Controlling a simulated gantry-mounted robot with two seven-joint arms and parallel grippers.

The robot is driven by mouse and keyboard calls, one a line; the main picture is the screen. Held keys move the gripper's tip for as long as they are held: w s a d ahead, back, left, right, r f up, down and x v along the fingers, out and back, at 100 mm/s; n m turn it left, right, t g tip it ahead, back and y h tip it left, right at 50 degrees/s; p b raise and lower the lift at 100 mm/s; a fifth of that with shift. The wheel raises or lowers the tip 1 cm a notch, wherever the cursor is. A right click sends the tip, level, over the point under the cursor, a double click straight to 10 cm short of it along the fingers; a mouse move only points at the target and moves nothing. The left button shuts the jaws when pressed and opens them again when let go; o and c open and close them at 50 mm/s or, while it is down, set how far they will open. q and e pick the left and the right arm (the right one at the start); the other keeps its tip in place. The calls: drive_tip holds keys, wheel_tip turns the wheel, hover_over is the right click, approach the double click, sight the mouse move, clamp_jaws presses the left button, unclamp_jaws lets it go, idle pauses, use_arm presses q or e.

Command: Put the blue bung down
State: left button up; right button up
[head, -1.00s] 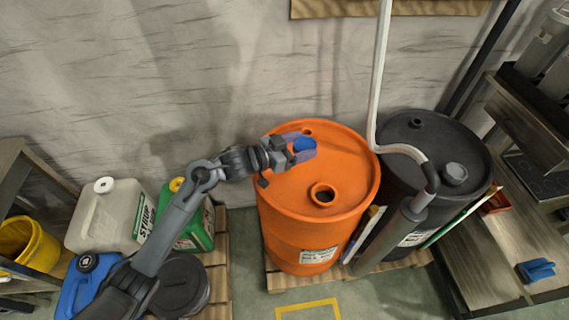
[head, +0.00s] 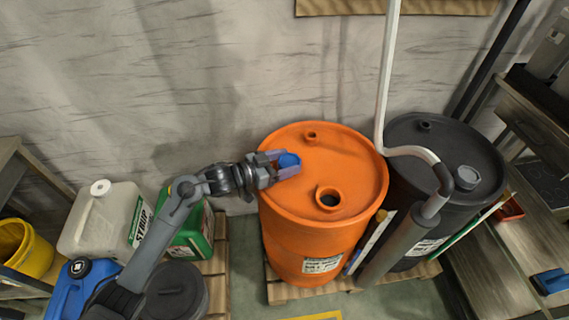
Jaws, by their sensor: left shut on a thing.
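My left gripper (head: 284,166) is shut on the blue bung (head: 289,160), which shows between its fingertips. The bung is over the left part of the orange drum's top (head: 350,165); I cannot tell whether it touches the drum. The drum's large opening (head: 328,198) is uncovered, to the right of and nearer than the bung. A smaller opening (head: 311,136) lies toward the back of the lid. My right gripper is not in view.
A black drum (head: 440,140) stands right of the orange one, with a white pipe (head: 392,80) and grey tube (head: 398,245) between them. White (head: 100,220) and green (head: 187,240) canisters stand left. A bench (head: 500,265) is at right. Much of the orange lid is clear.

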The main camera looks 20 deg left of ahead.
use_arm(q)
drive_tip(key=shift+w+a, duration=0.1)
drive_tip(key=o, duration=1)
drive_tip(key=shift+f, duration=0.1)
drive_tip(key=shift+r, duration=0.2)
drive_tip(key=shift+s+a+r, duration=0.1)
drive_tip(key=shift+s+a, duration=0.05)
drive_tip(key=shift+s, duration=0.1)
drive_tip(key=p+v, duration=0.4)
drive_tip(key=v, duration=0.7)
drive_tip(key=shift+s+p, duration=0.25)
drive_tip(key=shift+p, duration=0.1)
